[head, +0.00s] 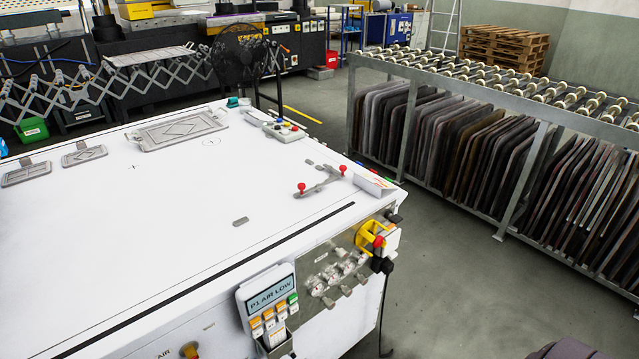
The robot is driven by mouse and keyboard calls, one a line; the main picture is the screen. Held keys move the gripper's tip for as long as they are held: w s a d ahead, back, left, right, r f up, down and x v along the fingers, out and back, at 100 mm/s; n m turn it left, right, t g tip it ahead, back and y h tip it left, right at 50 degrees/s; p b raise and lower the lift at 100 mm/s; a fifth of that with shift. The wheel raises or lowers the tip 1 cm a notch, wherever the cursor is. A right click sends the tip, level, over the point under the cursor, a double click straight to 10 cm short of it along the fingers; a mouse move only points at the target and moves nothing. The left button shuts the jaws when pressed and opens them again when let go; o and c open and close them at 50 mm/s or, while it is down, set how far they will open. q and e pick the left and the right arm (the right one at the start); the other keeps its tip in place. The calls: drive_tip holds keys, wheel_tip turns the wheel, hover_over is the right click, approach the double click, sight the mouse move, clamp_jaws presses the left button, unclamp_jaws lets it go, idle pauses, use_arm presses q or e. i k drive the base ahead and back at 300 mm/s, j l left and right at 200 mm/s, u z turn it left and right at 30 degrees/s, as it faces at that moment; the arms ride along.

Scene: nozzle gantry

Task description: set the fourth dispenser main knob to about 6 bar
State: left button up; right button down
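A steel panel (308,258) on the front side of the white table carries a row of small round gauges or knobs (345,266), with several grey levers or fittings (345,291) below them. They are too small to read, and I cannot tell which one is the fourth dispenser main knob or its pressure. A display (271,290) left of the panel reads "P1 AIR LOW", with orange, white and green buttons (268,323) under it.
The white table (150,230) fills the left. A yellow guard with a red knob (372,238) juts from the panel's right end. A roller rack (490,85) holding dark panels stands to the right. The grey floor (440,270) between is clear.

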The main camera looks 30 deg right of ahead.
sight(341, 254)
drive_tip(key=z, duration=1.25)
drive_tip(key=i+l+u, duration=0.1)
drive_tip(key=l+u, duration=0.15)
drive_tip(key=u, duration=0.25)
drive_tip(key=l+u, duration=0.25)
drive_tip(key=u, duration=0.25)
